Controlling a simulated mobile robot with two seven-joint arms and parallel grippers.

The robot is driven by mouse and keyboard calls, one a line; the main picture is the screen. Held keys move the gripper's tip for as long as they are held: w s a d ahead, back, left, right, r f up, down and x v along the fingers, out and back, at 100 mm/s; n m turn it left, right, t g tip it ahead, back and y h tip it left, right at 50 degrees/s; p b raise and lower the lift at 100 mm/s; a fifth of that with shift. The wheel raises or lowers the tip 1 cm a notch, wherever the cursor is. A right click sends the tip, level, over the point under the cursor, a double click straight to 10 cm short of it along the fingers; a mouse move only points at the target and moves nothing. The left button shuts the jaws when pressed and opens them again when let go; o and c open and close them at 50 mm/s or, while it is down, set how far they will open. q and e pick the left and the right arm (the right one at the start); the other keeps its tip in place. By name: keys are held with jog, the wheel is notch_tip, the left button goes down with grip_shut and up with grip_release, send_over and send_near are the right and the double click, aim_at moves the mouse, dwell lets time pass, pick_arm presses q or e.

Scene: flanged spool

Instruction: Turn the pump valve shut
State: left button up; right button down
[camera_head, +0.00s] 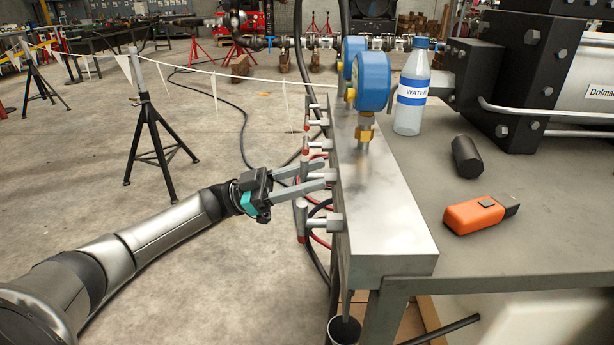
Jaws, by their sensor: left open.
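A steel manifold block (385,220) stands along the left edge of the bench. Several small valves with bar handles and red tips stick out of its left side. The nearest valve (302,222) has its handle roughly upright. Another valve handle (305,142) shows farther back. No label tells me which one is the pump valve. My left gripper (323,175) reaches in from the left with its two fingers apart, at a middle valve beside the block. The fingers partly hide that valve, and I cannot tell whether they touch it. My right gripper is out of view.
Blue gauges (374,82) rise from the block. A water bottle (411,90), a black cylinder (466,157) and an orange tool (474,214) stand or lie on the bench (400,150). Red and black hoses hang below the valves.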

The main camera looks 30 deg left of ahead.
pick_arm(q)
jog(key=shift+a+f, duration=0.1)
jog(key=b+v, duration=0.1)
jog(key=v, duration=1.4)
jog(key=shift+b, duration=0.35)
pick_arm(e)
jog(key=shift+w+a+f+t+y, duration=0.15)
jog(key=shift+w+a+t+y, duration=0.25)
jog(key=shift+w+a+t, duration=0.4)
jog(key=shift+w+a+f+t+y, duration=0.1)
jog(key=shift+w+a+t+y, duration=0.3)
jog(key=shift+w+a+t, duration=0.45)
pick_arm(q)
jog(key=shift+s, duration=0.1)
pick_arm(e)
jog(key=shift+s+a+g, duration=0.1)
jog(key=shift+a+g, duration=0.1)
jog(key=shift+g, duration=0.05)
